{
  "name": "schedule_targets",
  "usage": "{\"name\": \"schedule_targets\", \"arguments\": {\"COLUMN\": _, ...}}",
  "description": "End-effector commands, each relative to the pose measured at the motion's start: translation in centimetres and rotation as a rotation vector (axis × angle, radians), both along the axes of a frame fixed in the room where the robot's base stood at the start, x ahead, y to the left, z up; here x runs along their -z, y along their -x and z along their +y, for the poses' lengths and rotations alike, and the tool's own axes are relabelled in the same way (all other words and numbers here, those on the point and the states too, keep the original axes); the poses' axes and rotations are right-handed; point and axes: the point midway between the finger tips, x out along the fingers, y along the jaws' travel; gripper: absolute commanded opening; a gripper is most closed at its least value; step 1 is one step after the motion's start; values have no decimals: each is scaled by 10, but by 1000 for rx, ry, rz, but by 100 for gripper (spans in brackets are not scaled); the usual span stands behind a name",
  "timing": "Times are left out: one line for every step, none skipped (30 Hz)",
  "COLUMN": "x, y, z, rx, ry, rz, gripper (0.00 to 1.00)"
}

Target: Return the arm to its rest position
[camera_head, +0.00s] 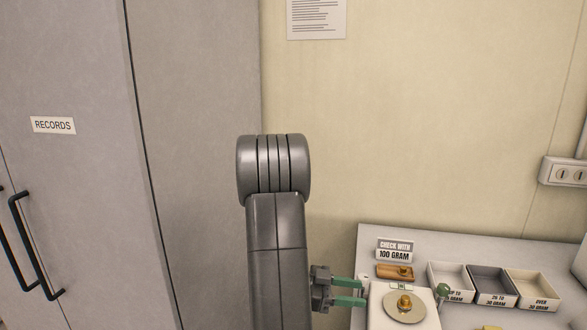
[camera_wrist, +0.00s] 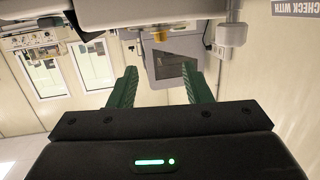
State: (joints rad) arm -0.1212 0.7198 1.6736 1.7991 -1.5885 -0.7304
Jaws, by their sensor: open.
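My gripper (camera_head: 350,291) shows low in the head view, beside my raised grey arm, with its two green fingers pointing right. The fingers are apart and nothing is between them. In the wrist view my gripper (camera_wrist: 152,90) also shows open and empty, with the room appearing upside down behind it. The fingertips are at the left edge of the bench, close to a white scale (camera_head: 378,318) with a brass weight (camera_head: 405,302) on its round pan. I cannot tell whether they touch anything.
A bench (camera_head: 450,240) at right holds three small bins (camera_head: 490,287), a "CHECK WITH 100 GRAM" sign (camera_head: 395,250) and a wooden block (camera_head: 392,271). A grey records cabinet (camera_head: 75,185) with black handles fills the left.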

Motion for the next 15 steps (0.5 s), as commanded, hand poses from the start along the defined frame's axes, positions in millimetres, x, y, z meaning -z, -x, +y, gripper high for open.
{"name": "schedule_targets", "arguments": {"x": 0, "y": 2, "z": -10, "rx": 4, "ry": 1, "rz": 2, "gripper": 44}}
{"name": "schedule_targets", "arguments": {"x": 1, "y": 2, "z": -16, "rx": 5, "ry": 1, "rz": 2, "gripper": 44}}
{"name": "schedule_targets", "arguments": {"x": 2, "y": 2, "z": -23, "rx": 4, "ry": 0, "rz": 2, "gripper": 44}}
{"name": "schedule_targets", "arguments": {"x": 2, "y": 3, "z": -28, "rx": 4, "ry": 1, "rz": 2, "gripper": 44}}
{"name": "schedule_targets", "arguments": {"x": 3, "y": 3, "z": -34, "rx": 5, "ry": 1, "rz": 2, "gripper": 44}}
{"name": "schedule_targets", "arguments": {"x": 4, "y": 3, "z": -41, "rx": 4, "ry": 0, "rz": 2, "gripper": 44}}
{"name": "schedule_targets", "arguments": {"x": 5, "y": 4, "z": -47, "rx": 4, "ry": 1, "rz": 2, "gripper": 44}}
{"name": "schedule_targets", "arguments": {"x": 6, "y": 4, "z": -53, "rx": 5, "ry": 1, "rz": 3, "gripper": 44}}
{"name": "schedule_targets", "arguments": {"x": 7, "y": 4, "z": -60, "rx": 5, "ry": 0, "rz": 2, "gripper": 44}}
{"name": "schedule_targets", "arguments": {"x": 8, "y": 5, "z": -66, "rx": 4, "ry": 1, "rz": 2, "gripper": 44}}
{"name": "schedule_targets", "arguments": {"x": 8, "y": 5, "z": -71, "rx": 5, "ry": 1, "rz": 2, "gripper": 44}}
{"name": "schedule_targets", "arguments": {"x": 9, "y": 6, "z": -79, "rx": 5, "ry": 0, "rz": 1, "gripper": 44}}
{"name": "schedule_targets", "arguments": {"x": 10, "y": 6, "z": -84, "rx": 3, "ry": 0, "rz": 1, "gripper": 44}}
{"name": "schedule_targets", "arguments": {"x": 11, "y": 7, "z": -90, "rx": 5, "ry": 0, "rz": 2, "gripper": 44}}
{"name": "schedule_targets", "arguments": {"x": 12, "y": 7, "z": -97, "rx": 4, "ry": 0, "rz": 2, "gripper": 44}}
